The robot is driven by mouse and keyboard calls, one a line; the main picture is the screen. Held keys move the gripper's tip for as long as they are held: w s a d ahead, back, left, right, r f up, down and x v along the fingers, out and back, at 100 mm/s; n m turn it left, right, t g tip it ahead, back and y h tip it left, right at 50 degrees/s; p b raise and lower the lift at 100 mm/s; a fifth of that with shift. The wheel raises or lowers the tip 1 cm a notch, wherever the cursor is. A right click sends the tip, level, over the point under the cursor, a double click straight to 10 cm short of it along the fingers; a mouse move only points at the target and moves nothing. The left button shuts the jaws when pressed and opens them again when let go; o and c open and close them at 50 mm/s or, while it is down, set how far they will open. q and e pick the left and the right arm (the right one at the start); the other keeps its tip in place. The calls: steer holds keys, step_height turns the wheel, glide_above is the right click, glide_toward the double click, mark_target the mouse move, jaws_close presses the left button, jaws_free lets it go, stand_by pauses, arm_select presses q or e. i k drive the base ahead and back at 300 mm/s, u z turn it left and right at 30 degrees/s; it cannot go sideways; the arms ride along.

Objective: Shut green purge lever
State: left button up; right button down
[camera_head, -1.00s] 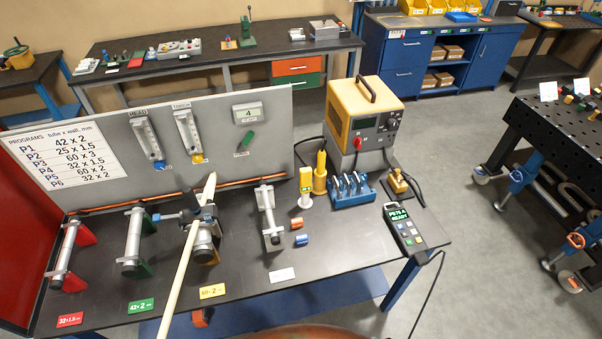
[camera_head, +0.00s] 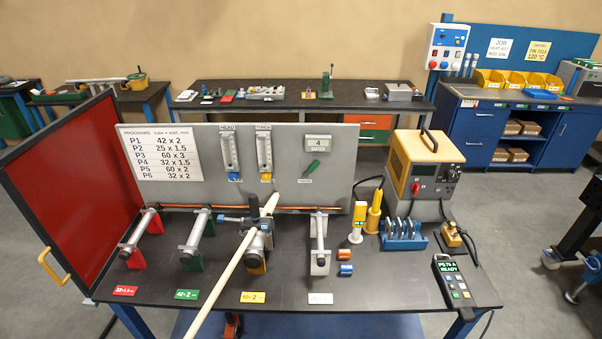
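The green purge lever (camera_head: 312,167) is mounted on the upright grey panel (camera_head: 340,170), below a small display (camera_head: 318,142) reading 4. It slants, with one end up and to the right, and a small label sits beneath it. Neither of my grippers shows in the head view, and nothing touches the lever.
Several clamp stands line the black bench (camera_head: 390,290). A yellow power unit (camera_head: 422,160) stands to the right, and a red screen (camera_head: 75,185) stands at left.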

mark_target(315, 164)
steer(key=u, duration=0.85)
steer(key=i, duration=0.85)
steer(key=z, duration=0.6)
